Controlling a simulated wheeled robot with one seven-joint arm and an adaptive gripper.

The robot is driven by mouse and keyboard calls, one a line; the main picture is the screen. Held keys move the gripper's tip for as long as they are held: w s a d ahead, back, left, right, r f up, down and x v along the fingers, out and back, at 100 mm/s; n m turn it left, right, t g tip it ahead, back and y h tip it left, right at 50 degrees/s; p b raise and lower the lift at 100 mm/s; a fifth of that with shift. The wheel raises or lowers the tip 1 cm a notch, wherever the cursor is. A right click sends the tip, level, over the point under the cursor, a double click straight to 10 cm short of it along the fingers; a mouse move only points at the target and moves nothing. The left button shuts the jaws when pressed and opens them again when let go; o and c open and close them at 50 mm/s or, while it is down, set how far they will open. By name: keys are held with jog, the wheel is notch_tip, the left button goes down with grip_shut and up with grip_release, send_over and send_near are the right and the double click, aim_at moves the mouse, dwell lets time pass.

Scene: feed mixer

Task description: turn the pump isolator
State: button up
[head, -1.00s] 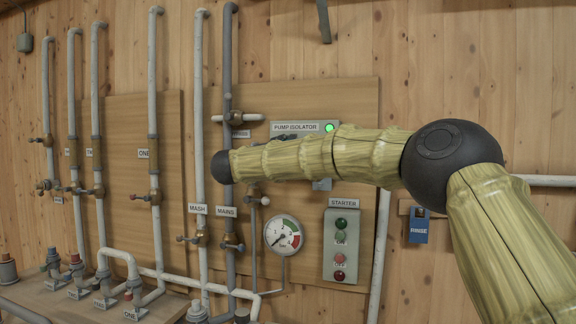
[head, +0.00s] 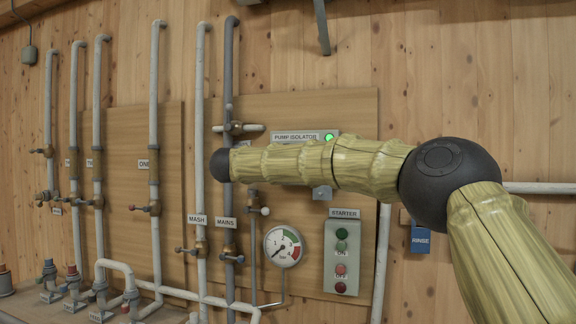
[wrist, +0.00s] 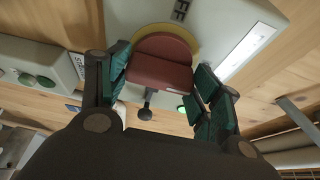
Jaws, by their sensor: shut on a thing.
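The pump isolator is a red knob (wrist: 161,63) on a yellow disc (wrist: 188,36), on a pale grey box (wrist: 225,22). Letters reading "FF" show beside the disc in the wrist view. My gripper (wrist: 162,76) has its teal-padded fingers on both sides of the red knob and is shut on it. In the head view my arm hides the knob and my gripper. There the "PUMP ISOLATOR" label (head: 295,137) and a lit green lamp (head: 329,137) show just above my arm.
The starter box (head: 341,255) and a pressure gauge (head: 283,246) are below my arm. Pipes with valves, including mash (head: 200,170) and mains (head: 228,185), stand to the left. A blue rinse tag (head: 421,238) hangs at right, partly behind my arm.

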jog(key=o, duration=1)
jog(key=shift+d, duration=0.1)
jog(key=v, duration=1.2)
